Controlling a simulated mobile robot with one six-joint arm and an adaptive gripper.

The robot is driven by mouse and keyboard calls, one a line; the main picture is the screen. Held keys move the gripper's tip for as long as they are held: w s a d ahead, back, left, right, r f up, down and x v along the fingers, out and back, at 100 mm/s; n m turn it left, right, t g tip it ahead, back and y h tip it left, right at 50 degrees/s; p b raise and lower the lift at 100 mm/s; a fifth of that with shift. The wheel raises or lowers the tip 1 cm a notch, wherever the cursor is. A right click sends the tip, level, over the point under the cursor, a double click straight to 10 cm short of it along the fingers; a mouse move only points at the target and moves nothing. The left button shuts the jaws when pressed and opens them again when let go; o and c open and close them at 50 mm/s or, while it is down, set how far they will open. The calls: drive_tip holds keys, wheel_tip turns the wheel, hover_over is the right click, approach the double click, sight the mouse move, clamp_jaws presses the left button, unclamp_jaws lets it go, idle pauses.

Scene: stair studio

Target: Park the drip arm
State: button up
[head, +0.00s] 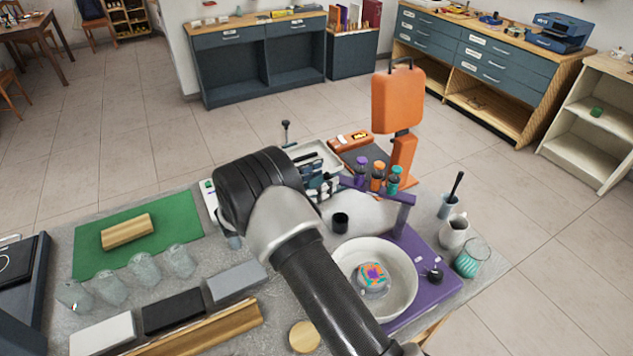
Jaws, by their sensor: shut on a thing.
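The drip arm (348,183) is a purple bar carrying purple, orange and teal bottles. It runs left from a purple post (404,214) on a purple base (432,258). A white basin (407,285) on the base holds a round, brightly patterned piece (374,277). The bar lies behind the basin, over the table's back part, not over the patterned piece. My gripper (331,184) is at the bar's left end and is shut on it. My wrist hides part of the gripper, so the exact contact is hard to see.
A white jug (454,231) and a glass (471,258) stand at right.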

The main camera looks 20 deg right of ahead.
drive_tip(key=o, duration=0.5)
drive_tip(key=x, duration=0.3)
drive_tip(key=shift+w+r, duration=0.2)
drive_tip(key=shift+w, duration=0.05)
drive_tip(key=shift+s+a, duration=0.15)
drive_tip(key=shift+a, duration=0.35)
drive_tip(key=c, duration=0.4)
drive_tip(key=shift+f, duration=0.15)
drive_tip(key=shift+a, duration=0.1)
drive_tip(key=v, duration=1.2)
drive_tip(key=shift+s, duration=0.1)
